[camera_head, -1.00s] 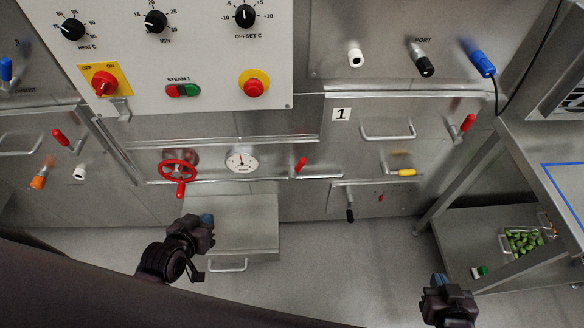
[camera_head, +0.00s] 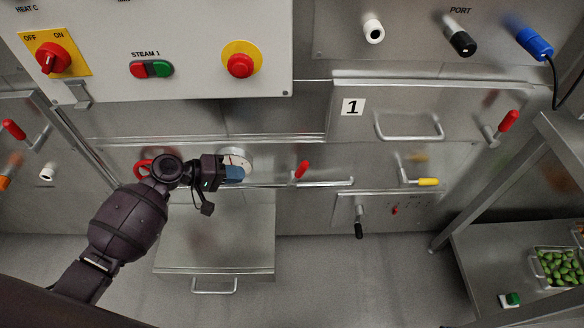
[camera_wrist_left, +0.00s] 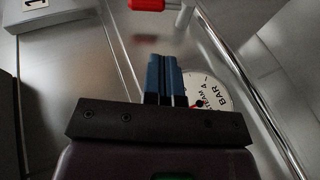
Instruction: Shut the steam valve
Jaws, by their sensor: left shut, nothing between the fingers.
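The steam valve is a red handwheel (camera_head: 143,168) on the steel front panel, mostly hidden behind my left wrist in the head view. Beside it, a round white gauge (camera_head: 238,154) is partly covered by my left gripper (camera_head: 235,174). The gauge (camera_wrist_left: 214,93) also shows in the left wrist view, marked with STEAM and BAR. The blue fingers of my left gripper (camera_wrist_left: 163,80) are together there, with nothing between them. They point toward the panel beside the gauge; contact cannot be told. My right gripper is out of view.
A red-handled lever (camera_head: 301,169) stands right of the gauge. A steel shelf (camera_head: 225,255) juts out below. Door 1 (camera_head: 400,135), with a bar handle, is to the right. A control panel (camera_head: 190,30) overhangs above. A side table (camera_head: 480,240) stands at right.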

